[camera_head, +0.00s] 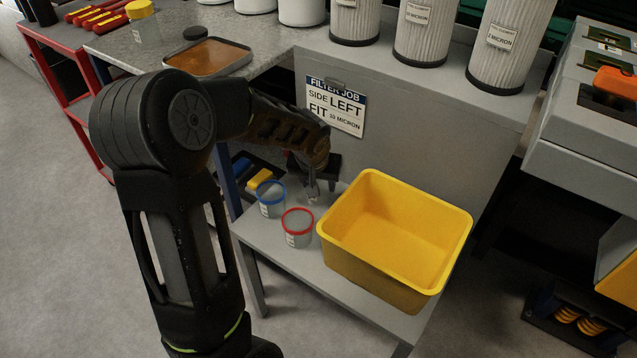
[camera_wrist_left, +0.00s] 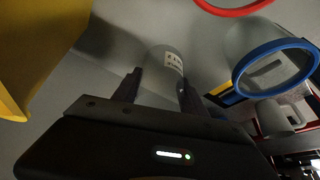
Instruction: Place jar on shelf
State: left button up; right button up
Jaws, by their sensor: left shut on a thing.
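My left gripper (camera_head: 313,178) reaches down over the grey low shelf (camera_head: 262,238) in the head view. In the left wrist view my left gripper (camera_wrist_left: 160,92) is shut on a grey jar (camera_wrist_left: 165,66) with a white printed label, held between the two fingers. In the head view this jar is small and mostly hidden by the gripper; I cannot tell whether it touches the shelf. A clear jar with a blue rim (camera_head: 270,200) and a clear jar with a red rim (camera_head: 298,230) stand on the shelf just left of and in front of the gripper. My right gripper is not in view.
A yellow bin (camera_head: 395,240), empty, fills the right part of the shelf. A grey panel with a filter job sign (camera_head: 335,106) rises behind. Several pleated filters (camera_head: 423,32) stand on the ledge above. An amber tray (camera_head: 208,57) lies on the counter at left.

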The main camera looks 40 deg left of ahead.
pick_arm(q)
jog(key=shift+f, duration=0.2)
jog(key=o, duration=1.5)
jog(key=shift+r, duration=0.1)
jog(key=shift+c, duration=0.2)
jog(key=shift+r, duration=0.1)
jog(key=shift+r, duration=0.2)
jog(key=p+v, duration=0.3)
jog(key=v, duration=0.8)
jog(key=shift+s+r, duration=0.25)
jog(key=shift+r, duration=0.05)
jog(key=shift+o, duration=0.5)
